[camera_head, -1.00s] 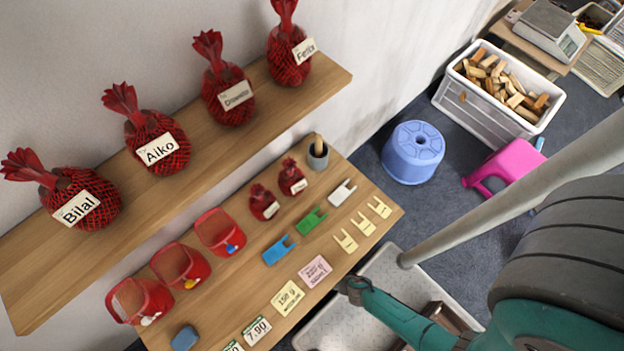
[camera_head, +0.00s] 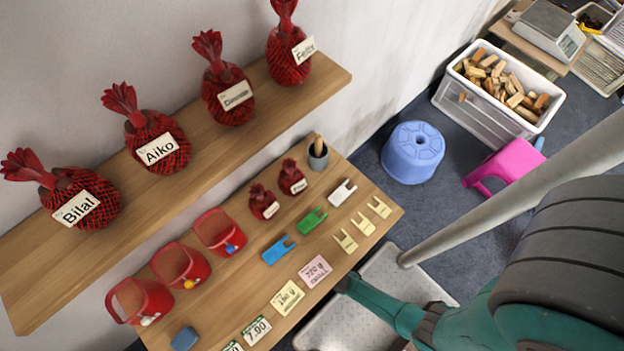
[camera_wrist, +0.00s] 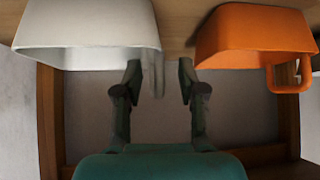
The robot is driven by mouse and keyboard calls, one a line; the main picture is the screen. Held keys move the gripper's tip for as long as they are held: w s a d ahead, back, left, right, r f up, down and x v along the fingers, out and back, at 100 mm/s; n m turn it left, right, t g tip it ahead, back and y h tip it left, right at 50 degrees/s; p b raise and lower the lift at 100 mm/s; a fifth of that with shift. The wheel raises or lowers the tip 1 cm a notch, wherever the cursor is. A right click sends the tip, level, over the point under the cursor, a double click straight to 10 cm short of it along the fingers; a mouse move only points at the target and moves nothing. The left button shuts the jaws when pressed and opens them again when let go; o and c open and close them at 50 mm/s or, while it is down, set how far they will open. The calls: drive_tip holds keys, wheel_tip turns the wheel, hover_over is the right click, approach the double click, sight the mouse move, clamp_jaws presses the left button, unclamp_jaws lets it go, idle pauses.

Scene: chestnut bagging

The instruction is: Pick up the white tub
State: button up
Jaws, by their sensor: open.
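The white tub (camera_wrist: 85,42) shows large at the upper left of the wrist view, cut off by the top edge. My gripper (camera_wrist: 160,72) is open below it and to its right, with its left finger close to the tub's lower right corner. A pale upright strip (camera_wrist: 156,76) stands between the fingers near the left one. It may be the tub's handle; I cannot tell whether a finger touches it. In the head view I do not see the white tub, and my gripper is hidden at the table's front edge.
An orange tub (camera_wrist: 255,35) with a handle (camera_wrist: 290,76) is close to my right finger. The wooden table (camera_head: 215,285) above holds red scoops (camera_head: 180,265), tags and small net bags. A shelf (camera_head: 190,175) behind carries labelled red bags. A blue stool (camera_head: 413,152) stands on the floor.

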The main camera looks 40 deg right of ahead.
drive_tip(key=shift+w+f, duration=0.4)
drive_tip(key=shift+w, duration=0.05)
clamp_jaws()
drive_tip(key=shift+r, duration=0.1)
